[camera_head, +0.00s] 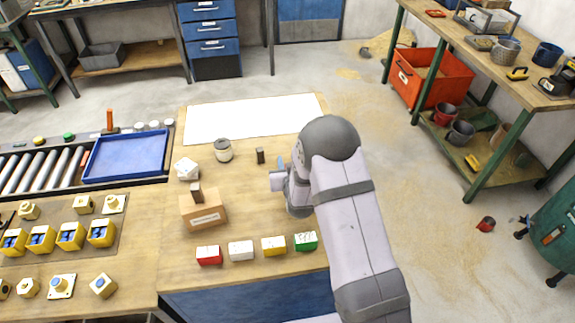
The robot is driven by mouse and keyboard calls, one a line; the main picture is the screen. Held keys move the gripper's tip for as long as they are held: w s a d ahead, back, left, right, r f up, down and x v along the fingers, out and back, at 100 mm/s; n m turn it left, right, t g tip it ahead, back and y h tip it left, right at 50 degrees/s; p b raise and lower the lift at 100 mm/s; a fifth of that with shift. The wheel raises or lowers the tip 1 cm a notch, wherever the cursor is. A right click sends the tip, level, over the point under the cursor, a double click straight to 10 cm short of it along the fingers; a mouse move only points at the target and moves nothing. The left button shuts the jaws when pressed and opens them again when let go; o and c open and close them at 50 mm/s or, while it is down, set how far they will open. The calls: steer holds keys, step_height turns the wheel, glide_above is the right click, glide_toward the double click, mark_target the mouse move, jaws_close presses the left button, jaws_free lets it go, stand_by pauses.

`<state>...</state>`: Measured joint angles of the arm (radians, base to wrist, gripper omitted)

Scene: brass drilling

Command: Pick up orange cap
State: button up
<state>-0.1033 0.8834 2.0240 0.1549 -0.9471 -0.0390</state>
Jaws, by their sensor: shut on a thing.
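I cannot make out an orange cap in this view. My gripper (278,181) is low over the right part of the wooden table, at the end of my pale arm. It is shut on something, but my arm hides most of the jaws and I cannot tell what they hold. A small dark brown cylinder (260,155) stands upright on the table, just beyond and left of my gripper. A grey jar with a pale top (222,150) stands further left.
Red (209,255), white (240,251), yellow (273,246) and green (305,241) blocks line the front. A blue tray (127,156) lies left. A white sheet (245,118) covers the back.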

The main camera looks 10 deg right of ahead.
step_height(320, 180, up, 9)
steer(key=b, duration=0.2)
steer(key=shift+f, duration=0.15)
